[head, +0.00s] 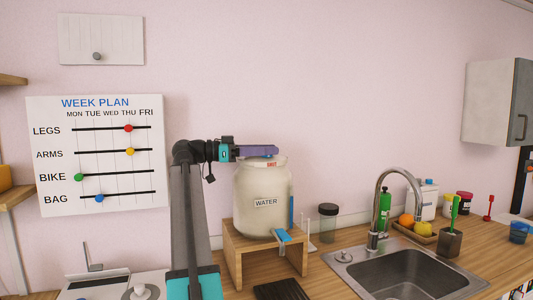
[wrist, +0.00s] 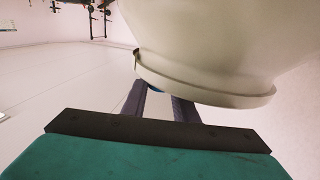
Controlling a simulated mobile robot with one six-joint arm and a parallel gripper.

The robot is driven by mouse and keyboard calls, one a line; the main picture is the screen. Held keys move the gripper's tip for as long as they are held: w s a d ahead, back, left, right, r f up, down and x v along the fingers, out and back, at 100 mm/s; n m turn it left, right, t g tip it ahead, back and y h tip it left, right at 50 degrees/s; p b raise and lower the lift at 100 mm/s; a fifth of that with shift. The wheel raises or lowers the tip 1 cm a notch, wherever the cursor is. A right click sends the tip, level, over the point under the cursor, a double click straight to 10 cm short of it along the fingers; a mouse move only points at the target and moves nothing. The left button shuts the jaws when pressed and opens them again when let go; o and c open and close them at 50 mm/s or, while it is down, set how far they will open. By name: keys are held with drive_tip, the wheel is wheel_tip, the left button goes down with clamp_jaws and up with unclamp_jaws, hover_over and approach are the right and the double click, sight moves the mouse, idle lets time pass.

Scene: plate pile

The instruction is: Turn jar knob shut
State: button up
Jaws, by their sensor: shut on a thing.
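The large cream jar (head: 262,215) labelled WATER stands upright on a wooden stand. Red lettering, seemingly SHUT, shows near its top rim. A blue knob (head: 262,157) sits on top of the jar, mostly hidden by my fingers. My gripper (head: 273,151) reaches in level from the left over the jar's top and is shut on the knob. In the wrist view, my two dark fingers (wrist: 160,97) run under the jar's rim (wrist: 205,92), with a sliver of blue between them. The knob's exact angle cannot be told.
The wooden stand (head: 233,257) sits on the counter. A blue tap piece (head: 283,236) juts from the jar's lower front. A dark-lidded glass jar (head: 328,223) stands to the right, then the sink (head: 408,275) and faucet. The wall above the jar is clear.

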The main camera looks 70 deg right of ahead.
drive_tip(key=o, duration=1.1)
drive_tip(key=shift+c, duration=0.2)
drive_tip(key=shift+b+v, duration=0.35)
drive_tip(key=shift+v, duration=3.4)
drive_tip(key=shift+s+a+r, duration=0.1)
drive_tip(key=shift+a, duration=0.05)
